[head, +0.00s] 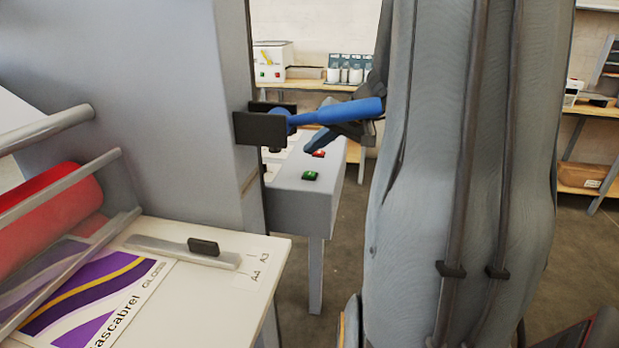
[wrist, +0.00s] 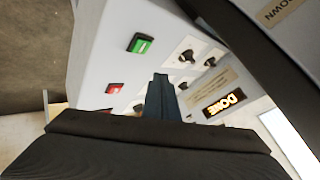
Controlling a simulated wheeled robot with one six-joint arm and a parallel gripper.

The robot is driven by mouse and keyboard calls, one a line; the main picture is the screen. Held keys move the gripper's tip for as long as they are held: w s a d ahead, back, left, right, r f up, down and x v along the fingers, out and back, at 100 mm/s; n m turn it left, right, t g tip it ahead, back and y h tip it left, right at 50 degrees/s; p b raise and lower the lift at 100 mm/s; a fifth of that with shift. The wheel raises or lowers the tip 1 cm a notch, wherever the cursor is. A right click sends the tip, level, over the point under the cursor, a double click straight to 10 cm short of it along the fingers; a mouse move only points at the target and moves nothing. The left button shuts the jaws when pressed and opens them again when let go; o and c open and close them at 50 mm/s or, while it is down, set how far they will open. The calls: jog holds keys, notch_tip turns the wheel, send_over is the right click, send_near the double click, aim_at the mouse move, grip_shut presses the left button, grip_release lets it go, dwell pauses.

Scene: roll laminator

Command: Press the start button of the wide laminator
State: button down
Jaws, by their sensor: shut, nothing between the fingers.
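The wide laminator (head: 190,105) stands at the left, with a grey control box (head: 285,206) on its far side. A green button (head: 310,176), marked with a white line in the wrist view (wrist: 141,43), sits on the box top. A red button (head: 318,154) lies beyond it and also shows in the wrist view (wrist: 114,88). My gripper (head: 318,146) is shut and empty, over the panel near the red button in the picture. In the wrist view its dark fingers (wrist: 160,82) lie right of both buttons; whether they touch the panel I cannot tell.
A blue-gripped lever (head: 350,111) sticks out from the laminator's side close to my gripper. A printed sheet (head: 110,300) lies on the feed table (head: 235,243).

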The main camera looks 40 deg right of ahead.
aim_at(308, 173)
notch_tip(308, 173, down, 2)
jog(key=shift+w+f+b, duration=0.1)
jog(key=shift+f+b, duration=0.1)
jog(key=shift+b, duration=0.5)
jog(key=shift+f+b, duration=0.85)
jog(key=shift+b, duration=0.1)
jog(key=shift+f+b, duration=0.75)
jog(key=shift+b, duration=0.5)
dwell(1.3)
jog(key=shift+s+a+f+b, duration=0.2)
jog(key=shift+f+b, duration=0.25)
jog(key=shift+f, duration=0.15)
dwell(0.7)
jog(key=shift+r, duration=0.15)
jog(key=shift+r+p, duration=0.3)
jog(key=shift+r, duration=0.55)
